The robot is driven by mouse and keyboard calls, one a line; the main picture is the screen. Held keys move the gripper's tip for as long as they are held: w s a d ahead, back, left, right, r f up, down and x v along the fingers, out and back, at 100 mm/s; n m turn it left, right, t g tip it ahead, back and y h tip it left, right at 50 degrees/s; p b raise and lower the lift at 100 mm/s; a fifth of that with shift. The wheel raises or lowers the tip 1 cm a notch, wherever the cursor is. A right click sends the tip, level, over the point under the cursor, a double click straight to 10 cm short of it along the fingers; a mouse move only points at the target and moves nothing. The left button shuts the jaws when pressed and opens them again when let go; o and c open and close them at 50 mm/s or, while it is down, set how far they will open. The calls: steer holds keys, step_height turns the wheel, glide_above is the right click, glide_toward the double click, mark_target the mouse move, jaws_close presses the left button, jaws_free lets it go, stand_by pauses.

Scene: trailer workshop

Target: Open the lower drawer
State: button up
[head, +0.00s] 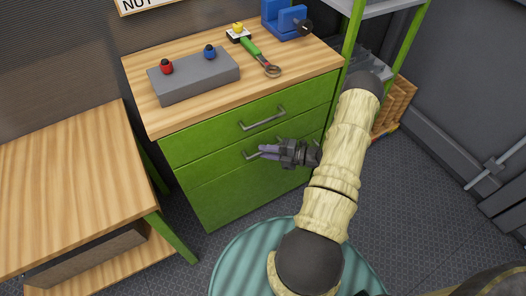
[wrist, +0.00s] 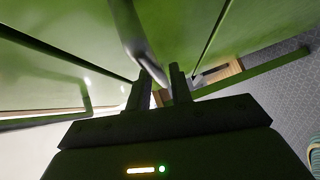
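The green cabinet has an upper drawer (head: 225,124) and a lower drawer (head: 205,172) below it, both flush with the front in the head view. The lower drawer's handle (head: 251,156) is a grey bar, partly hidden by my gripper (head: 264,151). In the wrist view, this handle (wrist: 138,38) runs down between the two fingers of my gripper (wrist: 162,90). The fingers are close together, with the bar filling the narrow gap, and look shut on it. The upper drawer's handle (head: 263,119) is free.
The cabinet's wooden top (head: 300,75) carries a grey block (head: 195,80) with red and blue knobs, a green-handled tool (head: 251,47) and a blue vise (head: 285,20). A wooden table (head: 70,180) stands at left, a green shelf rack (head: 402,50) at right. Patterned floor (head: 430,200) is clear at right.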

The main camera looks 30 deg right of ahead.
steer(key=shift+x, duration=0.8)
jaws_close()
steer(key=shift+s, duration=0.1)
